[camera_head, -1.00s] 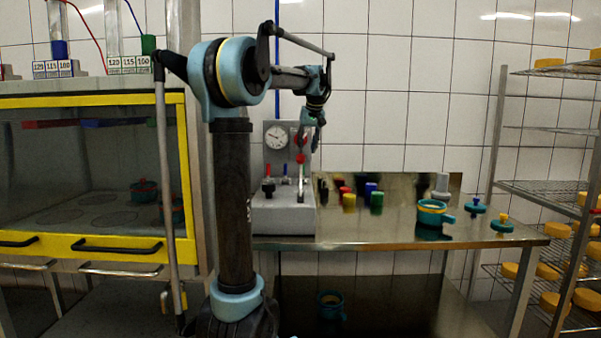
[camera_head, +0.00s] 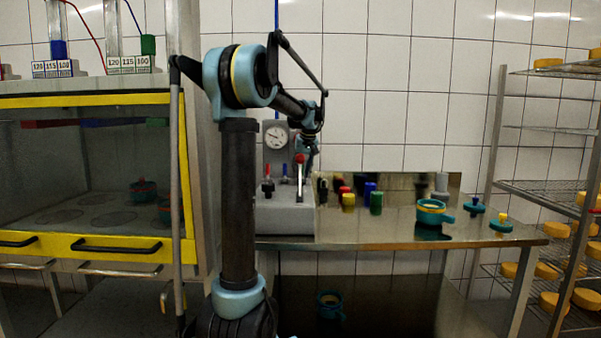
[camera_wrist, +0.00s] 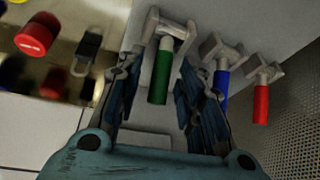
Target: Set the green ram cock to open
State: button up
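The green ram cock (camera_wrist: 161,76) has a green handle on a pale metal fitting on the grey press unit (camera_head: 285,218). In the wrist view, my gripper (camera_wrist: 157,82) is open, with one finger on each side of the green handle. Gaps show between handle and fingers, so it is not gripped. The blue cock (camera_wrist: 221,90) and the red cock (camera_wrist: 262,102) sit to its right, handles pointing roughly the same way. In the head view the red (camera_head: 268,171) and blue (camera_head: 284,171) handles stand upright; I cannot make out the green one there.
A dial gauge (camera_head: 276,136) is on the unit's upright panel. A red-knobbed lever (camera_head: 299,159) stands close to my gripper. Several coloured cylinders, including a green one (camera_head: 376,203), and a teal pot (camera_head: 431,212) stand on the steel table (camera_head: 400,239) to the right.

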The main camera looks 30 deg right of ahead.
grip_shut()
jog(key=shift+s, duration=0.1)
jog(key=shift+s+a+r+t+h, duration=0.15)
jog(key=shift+s+a+t+h, duration=0.15)
jog(key=shift+t, duration=0.3)
jog(key=shift+s+a+r+t+h, duration=0.15)
jog(key=shift+t+h, duration=0.25)
jog(key=shift+t, duration=0.2)
grip_release()
jog(key=shift+d, duration=0.1)
